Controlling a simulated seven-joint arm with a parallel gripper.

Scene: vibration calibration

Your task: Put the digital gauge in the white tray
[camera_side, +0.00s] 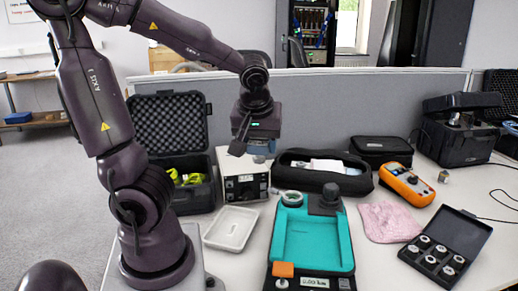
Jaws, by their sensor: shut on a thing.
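My gripper (252,150) is in the upper middle of the side view, pointing down above a cream instrument box. It is shut on a small blue-grey thing (263,146), which is partly hidden by the gripper. It is too small to tell for sure whether this is the digital gauge. The white tray (207,239) is a shallow, empty rectangle on the table, below and a little left of my gripper, well apart from it. An orange handheld meter (407,184) with a display lies on the right of the table.
The cream instrument box (258,186) stands behind the tray, beside an open black foam case (190,199). A teal-topped device (311,241) stands right of the tray. A black pouch (352,184), pink cloth (389,222) and open black case of round parts (460,235) lie farther right.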

